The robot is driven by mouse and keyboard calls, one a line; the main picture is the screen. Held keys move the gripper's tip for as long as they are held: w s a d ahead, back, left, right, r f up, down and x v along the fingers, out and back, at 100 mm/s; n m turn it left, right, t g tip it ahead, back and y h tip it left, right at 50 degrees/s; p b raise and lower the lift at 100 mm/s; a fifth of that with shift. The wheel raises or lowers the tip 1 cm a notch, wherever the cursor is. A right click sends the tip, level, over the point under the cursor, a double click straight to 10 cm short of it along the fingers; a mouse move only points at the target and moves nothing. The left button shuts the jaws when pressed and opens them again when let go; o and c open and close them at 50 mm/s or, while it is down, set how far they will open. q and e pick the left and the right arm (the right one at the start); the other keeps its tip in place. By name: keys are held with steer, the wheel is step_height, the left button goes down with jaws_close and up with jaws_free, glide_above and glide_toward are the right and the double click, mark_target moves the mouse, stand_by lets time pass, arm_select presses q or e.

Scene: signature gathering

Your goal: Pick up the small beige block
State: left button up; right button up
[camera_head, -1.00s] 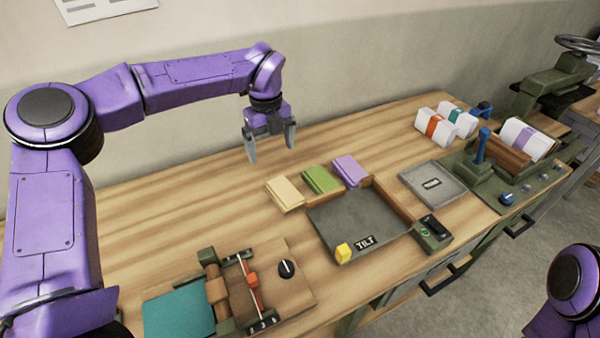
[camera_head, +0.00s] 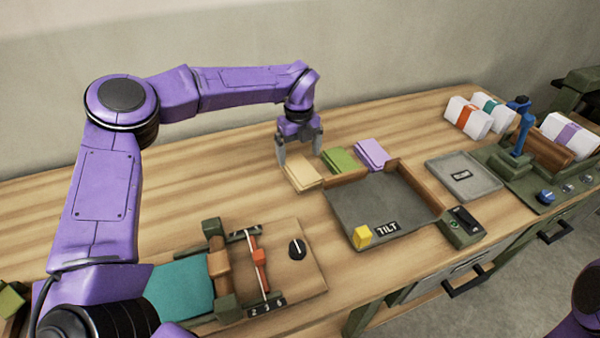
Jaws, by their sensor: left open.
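The small beige block (camera_head: 304,174) lies on the wooden bench, at the left end of a row with a green block (camera_head: 341,160) and a lilac block (camera_head: 372,154). My left gripper (camera_head: 300,158) points down, open and empty, at the beige block's far end. One finger shows at the block's left, the other above its right side. I cannot tell whether a finger touches it. My right gripper is out of view.
A dark tray marked TILT (camera_head: 378,205) with a yellow cube (camera_head: 362,237) lies just right of the beige block. A slider board (camera_head: 300,275) is in front. Banded white bundles (camera_head: 466,116) stand farther right. Bench left of the block is clear.

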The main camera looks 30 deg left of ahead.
mark_target(300, 169)
arm_select(q)
steer(key=f+p, duration=0.1)
steer(key=f, duration=0.2)
steer(key=f+p, duration=0.1)
steer(key=f, duration=0.1)
steer(key=shift+w+d+f+p, duration=0.1)
steer(key=shift+w+f+p, duration=0.05)
steer(key=shift+w+p, duration=0.2)
steer(key=shift+s+f, duration=0.1)
steer(key=shift+f, duration=0.25)
steer(key=c, duration=1.2)
steer(key=shift+r, duration=0.15)
